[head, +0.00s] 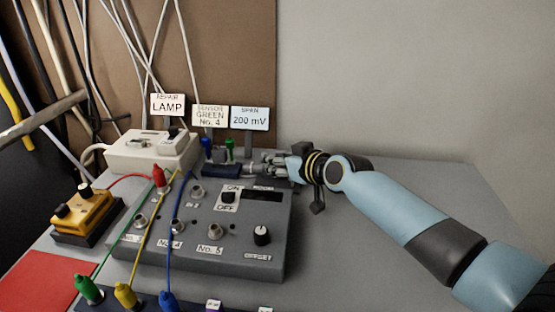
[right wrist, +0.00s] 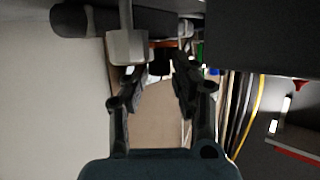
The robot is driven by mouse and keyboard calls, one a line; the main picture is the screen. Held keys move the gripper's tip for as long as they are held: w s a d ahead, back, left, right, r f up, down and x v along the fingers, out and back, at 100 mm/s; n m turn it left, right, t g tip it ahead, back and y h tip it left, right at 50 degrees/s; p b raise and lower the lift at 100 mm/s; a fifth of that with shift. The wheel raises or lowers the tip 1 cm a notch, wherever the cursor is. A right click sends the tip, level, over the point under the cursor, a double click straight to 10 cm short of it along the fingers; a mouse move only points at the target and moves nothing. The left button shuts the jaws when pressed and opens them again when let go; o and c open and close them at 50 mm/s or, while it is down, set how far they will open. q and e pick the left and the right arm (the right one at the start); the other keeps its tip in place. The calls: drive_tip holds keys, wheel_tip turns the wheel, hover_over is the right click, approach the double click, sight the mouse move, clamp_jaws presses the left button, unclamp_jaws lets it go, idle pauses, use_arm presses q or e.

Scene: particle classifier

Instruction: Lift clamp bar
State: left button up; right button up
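In the head view my right gripper (head: 268,163) reaches in from the right behind the grey console (head: 262,220). A light grey block on a stem (right wrist: 128,47) and a dark cylinder (right wrist: 80,22) show beyond the fingertips. Whether the fingers touch them is unclear. My left gripper is not in view.
A white box (head: 150,152) stands behind the console's left side. Label cards, LAMP (head: 167,105), GREEN No. 4 (head: 210,116) and 200 mV (head: 249,118), stand at the back. Coloured leads cross the console. A yellow unit (head: 85,212) sits at left. The table right of the console is clear.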

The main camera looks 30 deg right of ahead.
clamp_jaws()
